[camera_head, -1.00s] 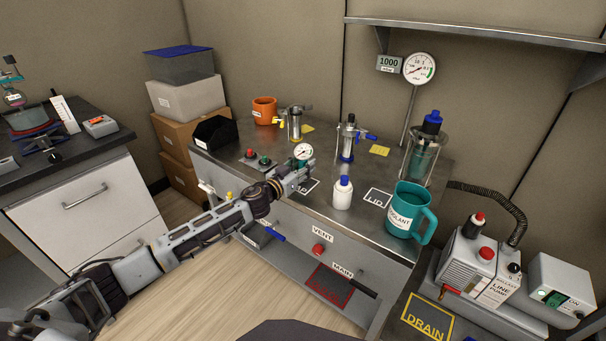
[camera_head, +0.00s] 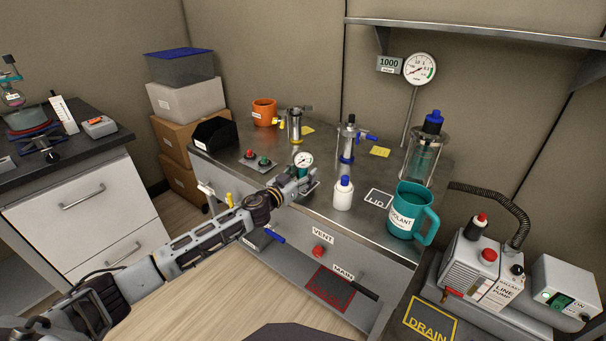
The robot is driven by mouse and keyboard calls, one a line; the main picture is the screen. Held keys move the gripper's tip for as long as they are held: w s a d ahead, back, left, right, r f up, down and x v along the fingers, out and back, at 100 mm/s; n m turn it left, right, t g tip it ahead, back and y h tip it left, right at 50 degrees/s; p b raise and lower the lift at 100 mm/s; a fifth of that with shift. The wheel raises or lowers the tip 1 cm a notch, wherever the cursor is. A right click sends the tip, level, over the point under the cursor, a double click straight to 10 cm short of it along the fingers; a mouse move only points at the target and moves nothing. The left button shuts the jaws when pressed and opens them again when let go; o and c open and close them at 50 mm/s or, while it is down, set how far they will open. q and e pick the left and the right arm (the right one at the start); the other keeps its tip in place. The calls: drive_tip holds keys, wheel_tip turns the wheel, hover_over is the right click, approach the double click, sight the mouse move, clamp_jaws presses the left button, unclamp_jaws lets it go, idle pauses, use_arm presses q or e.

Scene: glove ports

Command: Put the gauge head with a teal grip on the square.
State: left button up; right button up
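The gauge head (camera_head: 303,159) has a round white dial and a teal grip (camera_head: 301,172) below it. It is upright near the front edge of the steel bench, at the tip of my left gripper (camera_head: 301,183). The fingers are at the teal grip, but I cannot tell whether they press on it or stand open around it. My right gripper is not in view.
A white bottle with a blue cap (camera_head: 343,193) stands just right of the gripper. Beyond it are an outlined LID mark (camera_head: 379,198) and a teal mug (camera_head: 408,211).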

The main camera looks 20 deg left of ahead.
sight(300, 175)
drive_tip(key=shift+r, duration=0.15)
use_arm(q)
drive_tip(key=shift+r, duration=0.2)
drive_tip(key=shift+s+a+f, duration=0.1)
drive_tip(key=shift+s, duration=0.2)
drive_tip(key=shift+v, duration=1.35)
drive_tip(key=shift+p+v, duration=0.3)
drive_tip(key=shift+v, duration=4.05)
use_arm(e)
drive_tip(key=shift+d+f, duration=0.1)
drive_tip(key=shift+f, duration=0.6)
